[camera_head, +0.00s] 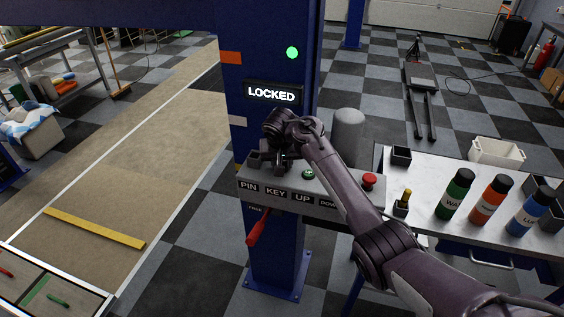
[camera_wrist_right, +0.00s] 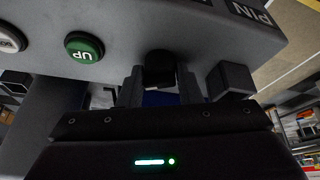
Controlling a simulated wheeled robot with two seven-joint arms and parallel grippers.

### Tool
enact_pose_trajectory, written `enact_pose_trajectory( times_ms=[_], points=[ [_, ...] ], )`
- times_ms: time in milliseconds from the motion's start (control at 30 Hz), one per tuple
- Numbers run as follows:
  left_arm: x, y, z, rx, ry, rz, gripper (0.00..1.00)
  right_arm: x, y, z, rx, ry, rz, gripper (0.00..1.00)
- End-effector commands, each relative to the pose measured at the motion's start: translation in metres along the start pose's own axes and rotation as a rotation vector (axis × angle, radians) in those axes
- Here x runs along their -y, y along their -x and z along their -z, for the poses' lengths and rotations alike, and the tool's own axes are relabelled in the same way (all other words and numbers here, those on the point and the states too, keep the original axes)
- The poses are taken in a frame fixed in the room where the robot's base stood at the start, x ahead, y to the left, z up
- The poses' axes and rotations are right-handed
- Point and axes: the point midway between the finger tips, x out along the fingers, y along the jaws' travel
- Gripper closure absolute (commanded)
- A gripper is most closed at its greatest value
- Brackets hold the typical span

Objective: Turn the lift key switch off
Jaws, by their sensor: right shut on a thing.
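The grey control box (camera_head: 330,198) on the blue post carries PIN, KEY, UP and DOWN labels. My right gripper (camera_head: 279,160) reaches over the box from the right, above the KEY label. In the right wrist view its two fingers (camera_wrist_right: 160,92) stand on either side of the black key switch (camera_wrist_right: 160,66) and are shut on it. In the head view the gripper hides the switch, and its exact turn angle is unclear. My left gripper is not in view.
A black block (camera_wrist_right: 235,78) at PIN and the green UP button (camera_wrist_right: 84,46) flank the switch. A red button (camera_head: 369,180) is at the box's right. The sign (camera_head: 273,94) reads LOCKED below a green light (camera_head: 292,53). Bottles stand on the right bench (camera_head: 425,178).

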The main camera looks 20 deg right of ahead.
Motion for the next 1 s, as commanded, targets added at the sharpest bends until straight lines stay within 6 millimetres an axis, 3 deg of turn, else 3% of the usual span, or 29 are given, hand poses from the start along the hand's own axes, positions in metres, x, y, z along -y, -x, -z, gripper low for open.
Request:
enact_pose_trajectory(
  times_ms=[367, 700, 1000],
  points=[
    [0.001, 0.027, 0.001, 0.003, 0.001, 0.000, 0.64, -0.001, 0.004, 0.001, -0.005, 0.152, 0.061, 0.91],
    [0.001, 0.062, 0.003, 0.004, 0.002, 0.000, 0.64, -0.003, 0.004, 0.001, -0.019, 0.438, 0.181, 0.91],
    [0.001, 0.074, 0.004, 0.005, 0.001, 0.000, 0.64, -0.004, 0.001, 0.001, -0.032, 0.690, 0.285, 0.91]
  ],
)
